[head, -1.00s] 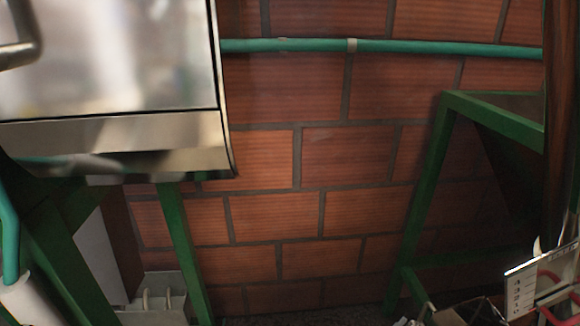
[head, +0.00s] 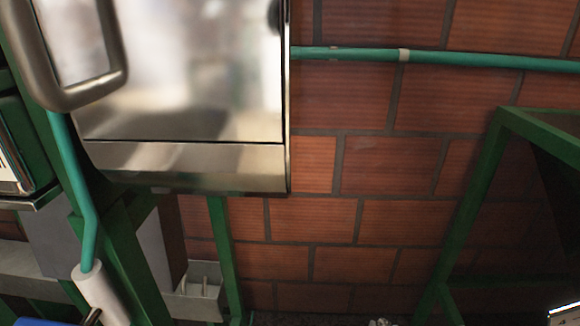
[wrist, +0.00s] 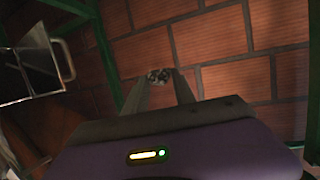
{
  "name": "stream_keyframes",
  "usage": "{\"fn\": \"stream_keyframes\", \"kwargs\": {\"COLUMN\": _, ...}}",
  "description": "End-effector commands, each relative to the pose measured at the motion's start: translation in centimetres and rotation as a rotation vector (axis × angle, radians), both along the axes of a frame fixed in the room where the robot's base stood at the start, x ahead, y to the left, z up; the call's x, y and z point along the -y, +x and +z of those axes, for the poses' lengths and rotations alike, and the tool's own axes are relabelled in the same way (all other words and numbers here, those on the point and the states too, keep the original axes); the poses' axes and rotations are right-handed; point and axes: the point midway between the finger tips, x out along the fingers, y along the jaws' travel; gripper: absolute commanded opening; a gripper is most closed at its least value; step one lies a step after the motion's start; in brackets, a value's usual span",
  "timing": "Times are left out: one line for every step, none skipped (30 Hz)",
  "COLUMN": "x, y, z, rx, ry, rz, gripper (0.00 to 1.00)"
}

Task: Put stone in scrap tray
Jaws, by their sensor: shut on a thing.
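In the wrist view my gripper (wrist: 160,82) is shut on a small grey, speckled stone (wrist: 158,75), which sits between the fingertips. The stone is held in the air, with the brick wall behind it. My gripper and the stone do not show in the head view. I cannot make out a scrap tray for certain in either view.
A shiny metal box with a handle (head: 190,90) fills the upper left of the head view; it also shows in the wrist view (wrist: 45,60). Green frame posts (head: 475,200) stand at both sides. A teal pipe (head: 450,58) crosses the brick wall (head: 350,165).

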Motion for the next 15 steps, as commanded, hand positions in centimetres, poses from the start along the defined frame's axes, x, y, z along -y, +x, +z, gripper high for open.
{"fn": "stream_keyframes", "kwargs": {"x": -0.2, "y": -0.3, "z": 0.6, "rx": -0.002, "ry": -0.001, "rz": 0.014, "gripper": 0.00}}
{"fn": "stream_keyframes", "kwargs": {"x": -0.2, "y": -0.5, "z": 0.6, "rx": -0.002, "ry": -0.001, "rz": 0.020, "gripper": 0.00}}
{"fn": "stream_keyframes", "kwargs": {"x": -0.3, "y": -0.7, "z": 0.7, "rx": -0.001, "ry": -0.002, "rz": 0.032, "gripper": 0.00}}
{"fn": "stream_keyframes", "kwargs": {"x": -0.4, "y": -0.9, "z": 0.7, "rx": 0.000, "ry": -0.002, "rz": 0.041, "gripper": 0.00}}
{"fn": "stream_keyframes", "kwargs": {"x": -0.4, "y": -1.2, "z": 0.7, "rx": -0.001, "ry": -0.002, "rz": 0.051, "gripper": 0.00}}
{"fn": "stream_keyframes", "kwargs": {"x": -0.5, "y": -1.5, "z": 0.8, "rx": -0.001, "ry": -0.004, "rz": 0.067, "gripper": 0.00}}
{"fn": "stream_keyframes", "kwargs": {"x": -0.5, "y": -1.8, "z": 0.9, "rx": 0.001, "ry": -0.003, "rz": 0.078, "gripper": 0.00}}
{"fn": "stream_keyframes", "kwargs": {"x": -0.5, "y": -2.1, "z": 0.9, "rx": -0.002, "ry": -0.004, "rz": 0.091, "gripper": 0.00}}
{"fn": "stream_keyframes", "kwargs": {"x": -0.5, "y": -2.5, "z": 0.9, "rx": -0.002, "ry": -0.004, "rz": 0.109, "gripper": 0.00}}
{"fn": "stream_keyframes", "kwargs": {"x": -0.5, "y": -2.8, "z": 0.9, "rx": 0.000, "ry": -0.004, "rz": 0.123, "gripper": 0.00}}
{"fn": "stream_keyframes", "kwargs": {"x": -0.4, "y": -3.1, "z": 0.9, "rx": -0.001, "ry": -0.005, "rz": 0.136, "gripper": 0.00}}
{"fn": "stream_keyframes", "kwargs": {"x": -0.3, "y": -3.6, "z": 0.9, "rx": -0.002, "ry": -0.005, "rz": 0.153, "gripper": 0.00}}
{"fn": "stream_keyframes", "kwargs": {"x": -0.3, "y": -3.9, "z": 0.9, "rx": -0.003, "ry": -0.005, "rz": 0.166, "gripper": 0.00}}
{"fn": "stream_keyframes", "kwargs": {"x": -0.2, "y": -4.1, "z": 0.9, "rx": -0.002, "ry": -0.004, "rz": 0.177, "gripper": 0.00}}
{"fn": "stream_keyframes", "kwargs": {"x": -0.1, "y": -4.5, "z": 0.9, "rx": -0.003, "ry": -0.004, "rz": 0.192, "gripper": 0.00}}
